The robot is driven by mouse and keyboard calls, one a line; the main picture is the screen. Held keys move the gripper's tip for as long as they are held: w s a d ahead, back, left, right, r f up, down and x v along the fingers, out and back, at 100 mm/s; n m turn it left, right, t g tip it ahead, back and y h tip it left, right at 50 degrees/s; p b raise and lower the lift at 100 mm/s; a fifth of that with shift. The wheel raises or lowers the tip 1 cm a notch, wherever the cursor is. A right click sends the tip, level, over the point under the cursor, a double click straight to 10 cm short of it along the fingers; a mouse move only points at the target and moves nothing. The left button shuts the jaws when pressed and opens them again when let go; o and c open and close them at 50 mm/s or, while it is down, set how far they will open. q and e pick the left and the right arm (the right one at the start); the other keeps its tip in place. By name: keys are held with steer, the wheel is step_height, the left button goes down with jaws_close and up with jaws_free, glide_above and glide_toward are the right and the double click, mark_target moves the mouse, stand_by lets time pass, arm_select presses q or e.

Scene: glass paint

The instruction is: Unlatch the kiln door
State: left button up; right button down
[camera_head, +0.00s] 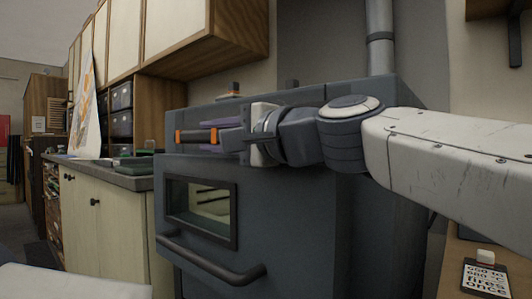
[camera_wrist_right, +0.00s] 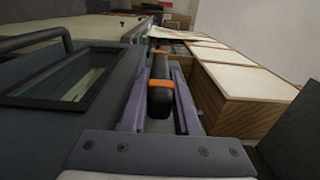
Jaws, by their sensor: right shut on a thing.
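The kiln (camera_head: 300,220) is a dark grey box with a window (camera_head: 203,208) in its front door and a bar handle (camera_head: 210,264) below it. The door looks closed against the body. The latch handle (camera_head: 197,136), black with orange bands, lies near the top of the front. My right gripper (camera_head: 213,124) reaches in from the right and is shut on this handle. In the right wrist view the black and orange handle (camera_wrist_right: 160,97) sits between the two purple fingers. The latch's mount is hidden by the gripper. My left gripper is out of view.
A pale green cabinet with a grey counter (camera_head: 125,177) stands left of the kiln. Wall cupboards (camera_head: 190,35) hang above. A flue pipe (camera_head: 380,45) rises behind. A small card (camera_head: 485,279) lies on a wooden surface at lower right. Floor shows at far left.

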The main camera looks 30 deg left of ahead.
steer(key=shift+w, duration=0.15)
steer(key=c, duration=0.6)
jaws_free()
steer(key=shift+c, duration=0.2)
steer(key=shift+d, duration=0.1)
steer(key=b+v, duration=0.1)
steer(key=v, duration=0.9)
steer(key=shift+d, duration=0.15)
steer(key=shift+f, duration=0.1)
